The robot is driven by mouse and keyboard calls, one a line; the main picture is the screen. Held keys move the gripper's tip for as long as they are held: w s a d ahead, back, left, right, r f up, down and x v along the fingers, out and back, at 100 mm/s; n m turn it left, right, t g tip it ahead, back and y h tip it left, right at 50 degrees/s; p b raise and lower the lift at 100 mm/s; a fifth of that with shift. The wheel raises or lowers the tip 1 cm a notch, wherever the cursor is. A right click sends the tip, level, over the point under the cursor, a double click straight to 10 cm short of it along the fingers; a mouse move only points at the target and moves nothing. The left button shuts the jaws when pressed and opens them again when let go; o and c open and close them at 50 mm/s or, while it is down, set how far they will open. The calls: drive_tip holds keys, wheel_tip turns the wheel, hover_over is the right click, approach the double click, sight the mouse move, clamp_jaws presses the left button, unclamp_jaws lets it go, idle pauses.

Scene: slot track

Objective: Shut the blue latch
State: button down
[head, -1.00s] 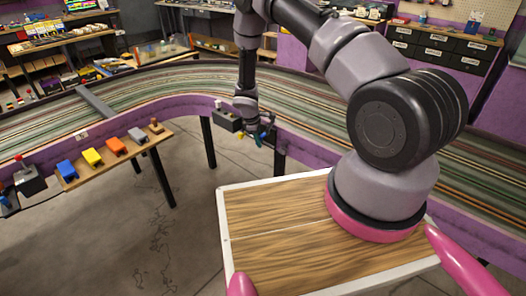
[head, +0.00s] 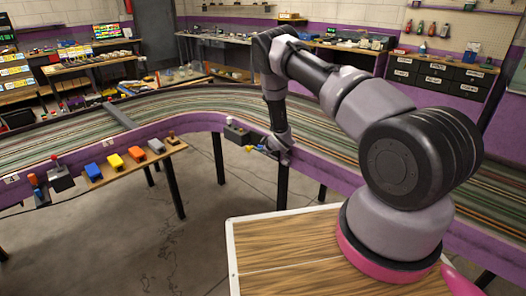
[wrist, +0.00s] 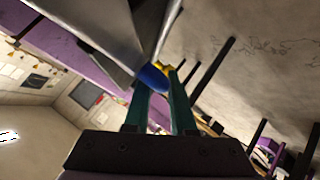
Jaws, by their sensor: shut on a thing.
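The blue latch (wrist: 153,78) shows in the wrist view as a small rounded blue piece at the ends of my gripper's green fingers. My gripper (wrist: 160,84) is shut on it. A grey-white panel or edge lies right beside it, and a small yellow piece (wrist: 164,69) shows just behind. In the head view my gripper (head: 271,147) is low at the purple side of the track, right of a dark box (head: 237,132). There the latch is too small and covered to make out clearly, and I cannot tell how far it is turned.
The purple-sided slot track (head: 330,170) curves across the room on dark legs. A wooden shelf (head: 130,166) at left holds blue, yellow, orange and grey blocks. A box with a red-knobbed lever (head: 60,178) stands left of it. The floor below the track is open.

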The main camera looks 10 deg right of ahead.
drive_tip(key=shift+s+r+m+t+y, duration=0.15)
drive_tip(key=shift+m+t+y, duration=0.25)
drive_tip(key=shift+t, duration=0.6)
drive_tip(key=c, duration=1)
unclamp_jaws()
drive_tip(key=shift+c, duration=0.2)
drive_tip(key=shift+r, duration=0.1)
drive_tip(key=v, duration=1)
drive_tip(key=shift+s+d, duration=0.2)
drive_tip(key=shift+s, duration=0.1)
